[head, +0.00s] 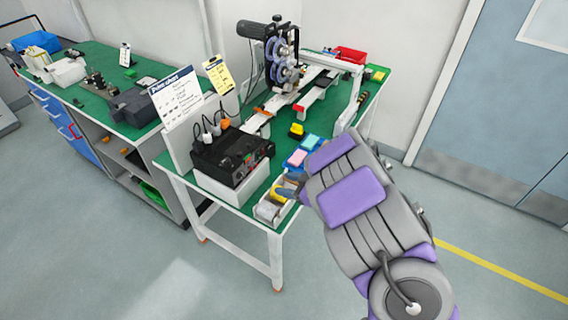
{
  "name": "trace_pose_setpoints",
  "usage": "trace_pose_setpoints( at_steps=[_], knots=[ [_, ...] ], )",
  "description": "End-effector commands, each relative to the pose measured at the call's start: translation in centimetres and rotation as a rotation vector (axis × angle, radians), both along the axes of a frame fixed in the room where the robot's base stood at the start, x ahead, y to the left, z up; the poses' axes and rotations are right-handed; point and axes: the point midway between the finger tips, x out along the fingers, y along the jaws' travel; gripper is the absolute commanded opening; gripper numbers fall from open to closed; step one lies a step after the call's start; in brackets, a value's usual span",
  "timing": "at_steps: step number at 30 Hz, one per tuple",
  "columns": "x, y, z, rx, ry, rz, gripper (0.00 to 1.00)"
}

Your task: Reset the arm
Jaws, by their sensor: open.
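My arm comes in from the lower right, grey with purple pads, and reaches toward the near right corner of the green-topped table. I cannot tell if the gripper touches either one.
A black control box (232,153) on a white block stands left of my gripper. A coder machine with reels (283,62) stands behind on the table (240,205). Another bench (95,58) is at left. The floor in front (180,275) is clear.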

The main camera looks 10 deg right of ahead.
Motion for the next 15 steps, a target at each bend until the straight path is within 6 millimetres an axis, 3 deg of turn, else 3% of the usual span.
trace_pose_setpoints(
  at_steps=[8,11,15],
  knots=[
    [0.7,-0.8,0.5,-0.037,-0.013,-0.031,0.55],
    [2.2,-2.8,1.7,-0.123,-0.041,-0.11,0.55],
    [4.5,-7.8,5.1,-0.294,-0.082,-0.306,0.55]
  ],
)
